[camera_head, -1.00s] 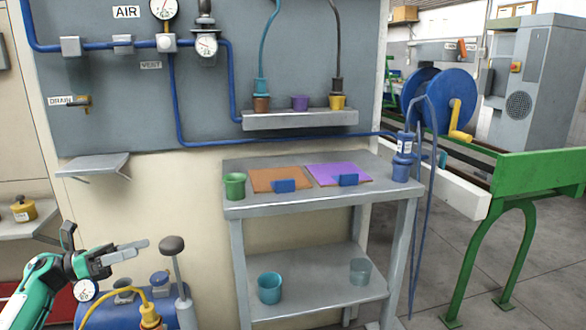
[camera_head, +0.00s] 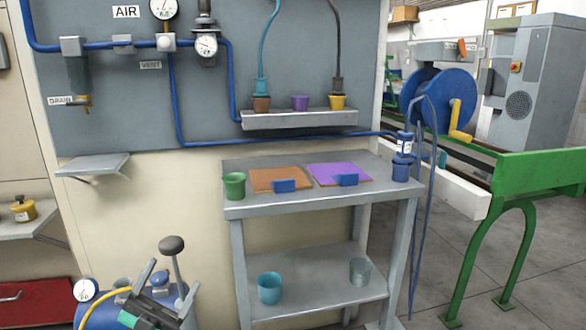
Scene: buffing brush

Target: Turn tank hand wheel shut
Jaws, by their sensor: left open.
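The blue tank (camera_head: 98,316) stands at the bottom left, partly cut off by the frame edge and partly covered by my gripper. A round blue cap (camera_head: 160,278) on its top looks like a hand wheel, though I cannot be sure. A smaller grey fitting (camera_head: 122,283) sits left of it. My left gripper (camera_head: 172,277) is open over the tank, fingers pointing up in the picture. The blue cap shows between the fingers; I cannot tell whether they touch it. My right gripper is not in view.
A grey lever with a dark knob (camera_head: 172,243) rises close behind my left fingers. A yellow hose (camera_head: 95,301) and a gauge (camera_head: 84,290) are at the tank's left. The grey bench (camera_head: 300,204) stands to the right, with cups and mats.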

